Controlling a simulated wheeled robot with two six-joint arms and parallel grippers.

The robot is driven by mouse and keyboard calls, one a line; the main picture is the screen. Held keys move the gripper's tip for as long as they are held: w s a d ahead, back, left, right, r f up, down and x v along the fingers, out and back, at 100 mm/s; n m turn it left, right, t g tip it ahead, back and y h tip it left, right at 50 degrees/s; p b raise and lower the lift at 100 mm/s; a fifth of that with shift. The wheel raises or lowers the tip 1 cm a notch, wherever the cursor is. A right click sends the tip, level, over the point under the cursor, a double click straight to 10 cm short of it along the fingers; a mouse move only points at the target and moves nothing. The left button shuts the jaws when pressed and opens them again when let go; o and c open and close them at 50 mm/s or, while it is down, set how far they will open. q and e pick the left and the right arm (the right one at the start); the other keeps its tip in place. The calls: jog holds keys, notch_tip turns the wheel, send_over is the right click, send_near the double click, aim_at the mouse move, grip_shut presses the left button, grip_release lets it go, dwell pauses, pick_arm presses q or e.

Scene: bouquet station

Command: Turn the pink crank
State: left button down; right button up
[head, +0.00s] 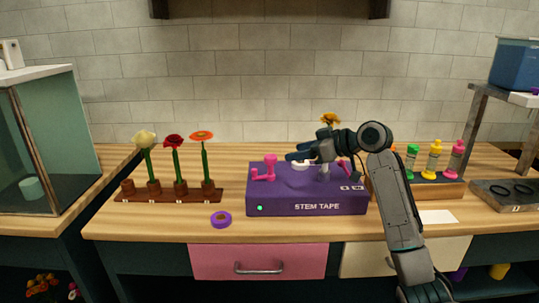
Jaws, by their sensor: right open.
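The pink crank (265,169) stands on the left part of the top of the purple stem tape box (275,205), with its knob upright. My right gripper (294,154) reaches in from the right over the box, its fingers pointing left towards the crank. It is open and looks apart from the crank, a little to its right. A white round piece (301,166) on the box shows just under the fingers. Part of the box top is hidden behind my right gripper and arm. My left gripper is not in view.
A wooden rack (126,196) with several flowers stands on the left. A purple tape roll (221,219) lies in front of the box. Coloured bottles (434,159) stand in a holder on the right. A white card (438,217) lies near the front edge.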

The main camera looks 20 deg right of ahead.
aim_at(272, 156)
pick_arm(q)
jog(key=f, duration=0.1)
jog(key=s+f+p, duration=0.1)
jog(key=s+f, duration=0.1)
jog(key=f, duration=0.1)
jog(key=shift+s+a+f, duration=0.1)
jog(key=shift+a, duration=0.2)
pick_arm(e)
jog(key=x, duration=1)
jog(key=shift+f, duration=0.1)
pick_arm(q)
jog(key=shift+p, duration=0.3)
pick_arm(e)
jog(key=shift+s, duration=0.1)
jog(key=c, duration=1)
